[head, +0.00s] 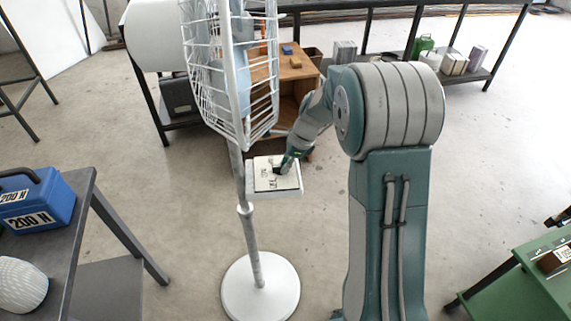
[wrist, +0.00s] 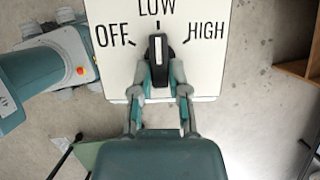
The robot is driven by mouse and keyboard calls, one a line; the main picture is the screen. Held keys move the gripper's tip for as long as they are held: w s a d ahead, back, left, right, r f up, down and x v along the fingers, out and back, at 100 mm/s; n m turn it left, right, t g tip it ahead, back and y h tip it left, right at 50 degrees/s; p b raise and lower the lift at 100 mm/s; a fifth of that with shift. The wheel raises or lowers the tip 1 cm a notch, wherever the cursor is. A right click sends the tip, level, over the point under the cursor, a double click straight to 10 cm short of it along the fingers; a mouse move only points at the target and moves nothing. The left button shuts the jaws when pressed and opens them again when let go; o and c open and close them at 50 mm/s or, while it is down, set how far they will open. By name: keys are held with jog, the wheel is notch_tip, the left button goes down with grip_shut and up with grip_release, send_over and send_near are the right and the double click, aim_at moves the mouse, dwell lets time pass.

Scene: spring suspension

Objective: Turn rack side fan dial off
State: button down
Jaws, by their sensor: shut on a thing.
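A white pedestal fan (head: 212,70) stands at left of centre in the head view. Its control panel (head: 265,182) sits on the pole, and the panel also fills the top of the wrist view (wrist: 110,65). The panel is marked OFF at left, LOW at top and HIGH at right. The black dial (wrist: 158,50) is upright in the wrist view, in line with the LOW mark. My gripper (wrist: 159,82) has a finger on each side of the dial and is shut on it. In the head view my gripper (head: 284,168) reaches the panel from the right; the dial is mostly hidden there.
A blue 200 N box (head: 38,200) sits on a dark table at left. A wooden cabinet (head: 296,70) stands behind the fan, before a long rack bench with boxes. A green table (head: 515,290) is at lower right. Floor around the fan base (head: 260,290) is clear.

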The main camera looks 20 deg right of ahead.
jog(key=shift+w+n, duration=0.1)
jog(key=shift+n, duration=0.2)
jog(key=n, duration=0.1)
jog(key=n+g, duration=0.1)
jog(key=n, duration=0.1)
jog(key=n+g, duration=0.1)
jog(key=n, duration=0.1)
jog(key=shift+w, duration=0.35)
jog(key=n, duration=0.2)
jog(key=n+g+h, duration=0.1)
jog(key=n, duration=0.1)
jog(key=n+g, duration=0.1)
jog(key=n, duration=0.1)
jog(key=shift+w+a+h, duration=0.15)
jog(key=shift+w+h, duration=0.25)
jog(key=c, duration=0.6)
grip_release()
jog(key=shift+r, duration=0.1)
